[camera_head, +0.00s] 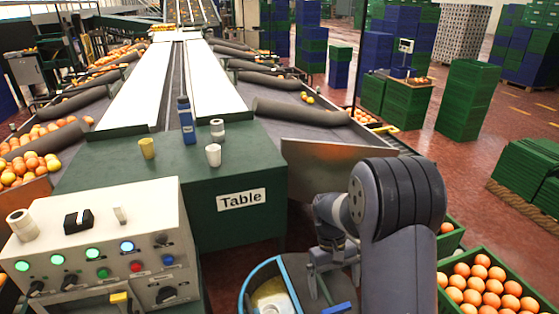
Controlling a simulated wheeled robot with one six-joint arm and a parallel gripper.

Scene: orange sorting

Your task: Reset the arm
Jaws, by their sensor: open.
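My arm rises at the lower right, with its dark ribbed joint near the picture's middle right. My gripper (322,287) hangs in front of the table, pointing down beside a round blue-rimmed container. Its jaws look open and apart, with nothing seen between them. Part of the gripper is hidden behind my own arm. The green table (245,222), labelled "Table", holds a blue bottle (187,120), a yellow cup (147,148), a white cup (213,155) and a pale roll-like item (217,129).
A control panel (150,225) with lit buttons is at the lower left. Green crates of oranges (488,287) are at the lower right. Conveyors (135,88) run behind the table. Open red floor (440,165) lies to the right.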

